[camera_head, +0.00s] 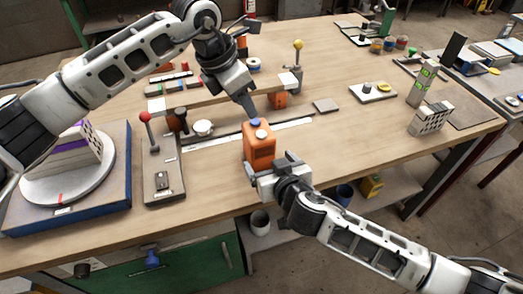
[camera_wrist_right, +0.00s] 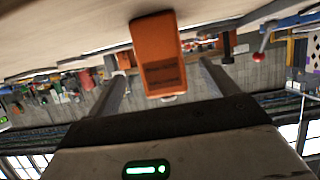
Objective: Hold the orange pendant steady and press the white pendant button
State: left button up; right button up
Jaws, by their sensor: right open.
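The orange pendant (camera_head: 259,148) stands upright on the wooden table near its front edge. Its pale button (camera_head: 257,122) is on the top face. My left gripper (camera_head: 251,110) points down from above, its dark fingers together in one narrow tip, just over or on the button; contact cannot be told. My right gripper (camera_head: 268,168) is low at the pendant's front right side. In the right wrist view, the pendant (camera_wrist_right: 157,50) appears upside down between the spread fingers of my right gripper (camera_wrist_right: 163,78), with gaps on both sides.
A lever panel with a red knob (camera_head: 145,118) stands to the left, near a white turntable (camera_head: 68,185). A small orange box (camera_head: 277,99) and a yellow-knobbed lever (camera_head: 298,45) are behind.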

jog(key=x, duration=0.7)
jog(key=shift+w+a+f, duration=0.1)
jog(key=shift+w, duration=0.2)
jog(key=c, duration=1.3)
pick_arm(q)
grip_shut()
jog(key=shift+d, duration=0.1)
